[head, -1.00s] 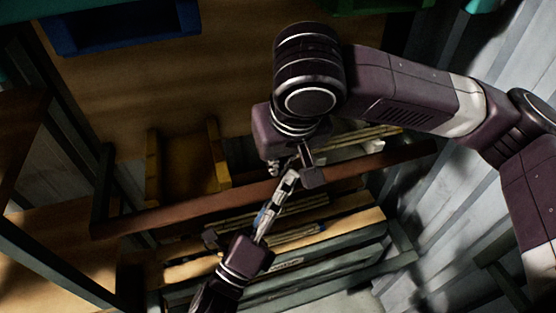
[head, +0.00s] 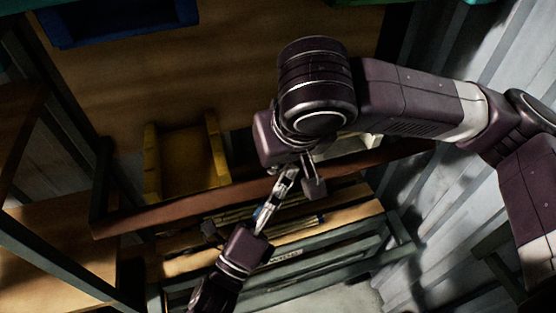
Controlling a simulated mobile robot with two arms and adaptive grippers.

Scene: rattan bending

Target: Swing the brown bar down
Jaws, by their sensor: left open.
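The brown bar (head: 150,215) runs across the head view from the left, rising towards the right, in front of a wooden shelf unit. My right gripper (head: 301,184) hangs from the arm coming in from the right and lies over the middle of the bar. Its fingers overlap the bar in view; I cannot tell whether they touch or grip it. My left gripper (head: 238,224) comes up from the bottom, just below the bar, and is open. Its fingers are close to the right gripper's fingers. Part of the bar is hidden behind the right gripper.
A yellow bin (head: 185,165) stands behind the bar, and a blue bin (head: 120,25) is at the top left. Shelf rails (head: 330,265) with thin strips lie below the bar. A corrugated wall (head: 480,60) closes the right side.

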